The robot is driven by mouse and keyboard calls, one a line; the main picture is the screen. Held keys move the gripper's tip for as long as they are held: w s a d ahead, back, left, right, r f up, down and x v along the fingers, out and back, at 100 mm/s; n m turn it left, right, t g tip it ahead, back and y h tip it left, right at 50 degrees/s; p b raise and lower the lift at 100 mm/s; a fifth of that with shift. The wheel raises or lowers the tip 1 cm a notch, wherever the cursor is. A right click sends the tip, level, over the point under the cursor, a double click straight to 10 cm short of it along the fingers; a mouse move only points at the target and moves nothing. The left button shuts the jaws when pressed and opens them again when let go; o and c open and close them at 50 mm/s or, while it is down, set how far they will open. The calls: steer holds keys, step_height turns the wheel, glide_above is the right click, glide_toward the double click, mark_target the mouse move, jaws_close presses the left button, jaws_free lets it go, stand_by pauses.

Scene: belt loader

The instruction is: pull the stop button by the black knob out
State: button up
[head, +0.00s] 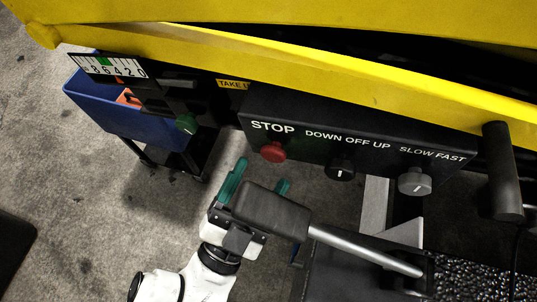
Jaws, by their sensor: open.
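The stop button (273,151) is a red knob under the white word STOP, at the left end of the dark control panel (310,119). The black knob (340,167) sits to its right, under DOWN OFF UP, with a white pointer mark. My gripper (259,179) is open, its two teal fingers pointing up the picture toward the panel. It is below the stop button in the picture, apart from it and empty. A dark grip crosses in front of part of the gripper. How far the stop button stands out is hard to tell from this angle.
A grey knob (414,183) under SLOW FAST is at the panel's right. The dark grip (271,207) on a metal rod (365,248) lies close to my gripper. A yellow beam (330,83) runs above. A blue bin (118,118) and green knob (186,124) are left.

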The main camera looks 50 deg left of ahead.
mark_target(272, 159)
steer(key=shift+p+x, duration=0.3)
steer(key=shift+x, duration=1.45)
steer(key=shift+c, duration=0.4)
jaws_close()
